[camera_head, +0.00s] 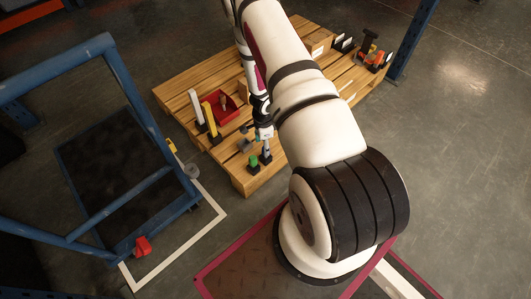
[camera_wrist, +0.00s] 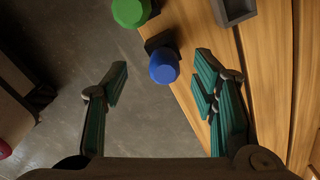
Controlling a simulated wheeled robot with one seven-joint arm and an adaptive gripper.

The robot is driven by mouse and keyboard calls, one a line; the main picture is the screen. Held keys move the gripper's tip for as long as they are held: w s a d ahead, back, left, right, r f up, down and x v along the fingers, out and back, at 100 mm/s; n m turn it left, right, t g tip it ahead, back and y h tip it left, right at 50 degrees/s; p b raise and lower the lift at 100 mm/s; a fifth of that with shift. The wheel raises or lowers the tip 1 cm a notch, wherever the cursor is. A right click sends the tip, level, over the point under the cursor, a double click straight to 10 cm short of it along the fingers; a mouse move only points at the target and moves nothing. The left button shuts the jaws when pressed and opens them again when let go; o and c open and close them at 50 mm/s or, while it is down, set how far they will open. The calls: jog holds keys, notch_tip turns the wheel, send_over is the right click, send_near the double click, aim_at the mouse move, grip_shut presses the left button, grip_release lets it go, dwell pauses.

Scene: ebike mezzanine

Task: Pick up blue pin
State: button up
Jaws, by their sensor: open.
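The blue pin (camera_wrist: 163,66) shows in the wrist view as a round blue top beside a dark base, near the edge of the wooden pallet. My gripper (camera_wrist: 161,77) is open, with one finger to the left of the blue pin and the other to its right. No finger visibly touches it. In the head view my gripper (camera_head: 264,132) is over the front of the pallet, and the blue pin is hard to make out beneath it.
A green pin (camera_wrist: 131,12) stands close to the blue pin, and a grey block (camera_wrist: 236,10) lies to the right. On the pallet (camera_head: 175,90) are a red bin (camera_head: 232,116), a yellow pin (camera_head: 209,116) and a white pin (camera_head: 196,106). A blue cart (camera_head: 125,85) stands left.

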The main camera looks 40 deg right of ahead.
jog(key=f+b, duration=0.1)
jog(key=f, duration=0.1)
jog(key=d+f+b, duration=0.1)
jog(key=f, duration=0.2)
jog(key=shift+b, duration=0.3)
jog(key=shift+c, duration=0.3)
grip_shut()
